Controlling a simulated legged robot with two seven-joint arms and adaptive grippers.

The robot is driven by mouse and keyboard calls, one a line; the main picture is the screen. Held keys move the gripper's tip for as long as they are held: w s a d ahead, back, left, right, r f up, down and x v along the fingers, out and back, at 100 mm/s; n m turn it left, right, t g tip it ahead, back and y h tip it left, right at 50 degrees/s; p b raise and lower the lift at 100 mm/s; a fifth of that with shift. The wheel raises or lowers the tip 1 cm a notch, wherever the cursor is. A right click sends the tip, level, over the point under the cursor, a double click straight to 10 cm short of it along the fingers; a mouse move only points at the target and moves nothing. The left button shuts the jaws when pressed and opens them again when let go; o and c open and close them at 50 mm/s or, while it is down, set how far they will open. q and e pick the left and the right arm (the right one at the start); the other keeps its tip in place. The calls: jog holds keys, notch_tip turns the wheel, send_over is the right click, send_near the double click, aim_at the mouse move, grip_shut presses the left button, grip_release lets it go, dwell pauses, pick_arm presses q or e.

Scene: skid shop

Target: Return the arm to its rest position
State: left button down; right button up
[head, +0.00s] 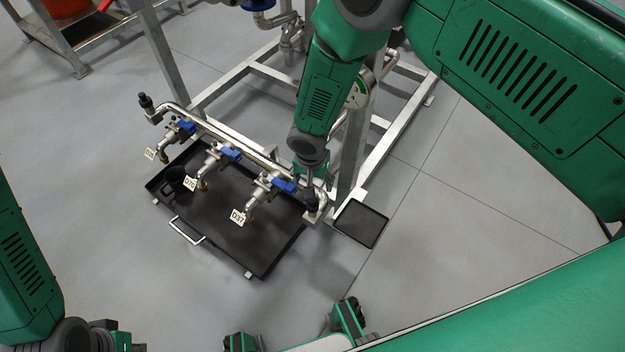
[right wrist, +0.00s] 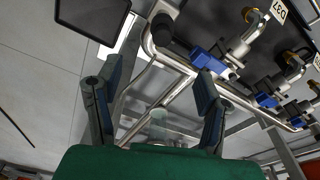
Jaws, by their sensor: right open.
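My right arm comes in from the upper right in the head view and reaches down to the right end of a pipe manifold (head: 240,150). My right gripper (head: 313,180) is there, mostly hidden behind its own wrist. In the right wrist view, the right gripper (right wrist: 152,90) has its two fingers apart, with nothing held between them. The manifold's pipe end and a blue-handled valve (right wrist: 207,60) lie beyond the fingers; contact cannot be told.
Floor at right is clear.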

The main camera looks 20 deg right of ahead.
grip_shut()
dwell(0.8)
jog(key=shift+f, duration=0.1)
jog(key=shift+f+b, duration=2.5)
jog(key=shift+f, duration=0.65)
jog(key=shift+r, duration=0.1)
jog(key=shift+r+p, duration=2.9)
jog(key=shift+r, duration=0.6)
